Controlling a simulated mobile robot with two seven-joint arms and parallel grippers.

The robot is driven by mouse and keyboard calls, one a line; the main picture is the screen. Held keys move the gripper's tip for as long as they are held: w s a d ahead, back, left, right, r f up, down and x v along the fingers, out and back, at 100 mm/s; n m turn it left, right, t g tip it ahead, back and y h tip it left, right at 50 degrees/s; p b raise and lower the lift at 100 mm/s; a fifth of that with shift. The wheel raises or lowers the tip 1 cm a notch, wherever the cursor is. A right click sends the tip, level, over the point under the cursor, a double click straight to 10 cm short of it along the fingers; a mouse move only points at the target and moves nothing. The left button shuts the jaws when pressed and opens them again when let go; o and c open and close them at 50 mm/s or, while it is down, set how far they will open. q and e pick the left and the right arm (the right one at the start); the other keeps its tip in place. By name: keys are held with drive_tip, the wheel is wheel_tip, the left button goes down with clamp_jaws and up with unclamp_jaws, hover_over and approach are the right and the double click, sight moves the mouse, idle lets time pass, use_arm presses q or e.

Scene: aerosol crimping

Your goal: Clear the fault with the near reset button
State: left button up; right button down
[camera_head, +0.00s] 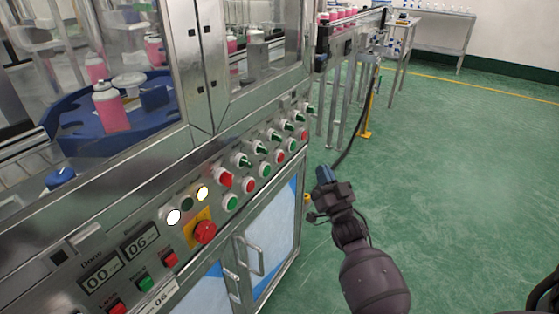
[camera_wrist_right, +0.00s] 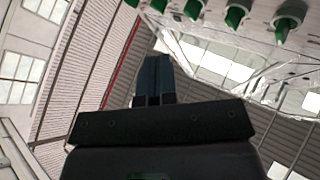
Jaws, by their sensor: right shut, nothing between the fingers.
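A steel machine with a slanted control panel (camera_head: 150,232) fills the left of the head view. The panel carries a row of green and red buttons and switches, a red mushroom button (camera_head: 204,232) on a yellow plate, and two lit white lamps (camera_head: 173,217). I cannot read which button is the reset. My right gripper (camera_head: 323,174) is shut and empty, in front of the panel's far half and apart from it. In the right wrist view its closed fingers (camera_wrist_right: 153,75) point up, with green switches (camera_wrist_right: 236,14) at the upper right. My left gripper is not in view.
Cabinet doors with metal handles (camera_head: 251,256) stick out below the panel. A conveyor (camera_head: 350,35) with pink cans extends at the back. The green floor (camera_head: 450,170) to the right is clear. A blue round tray (camera_head: 75,140) with pink cans stands inside the machine.

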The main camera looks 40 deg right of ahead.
sight(280, 158)
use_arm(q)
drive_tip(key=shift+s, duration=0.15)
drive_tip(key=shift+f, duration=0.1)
use_arm(e)
drive_tip(key=shift+w, duration=0.15)
use_arm(q)
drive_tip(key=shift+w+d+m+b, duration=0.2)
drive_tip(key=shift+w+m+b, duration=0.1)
drive_tip(key=shift+b, duration=0.7)
use_arm(e)
drive_tip(key=w+a, duration=0.3)
drive_tip(key=w, duration=0.4)
drive_tip(key=shift+w+a, duration=0.2)
drive_tip(key=shift+w, duration=0.2)
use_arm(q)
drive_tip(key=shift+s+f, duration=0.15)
use_arm(e)
drive_tip(key=shift+w, duration=0.1)
idle(0.7)
drive_tip(key=shift+w+a, duration=0.15)
drive_tip(key=shift+w, duration=0.15)
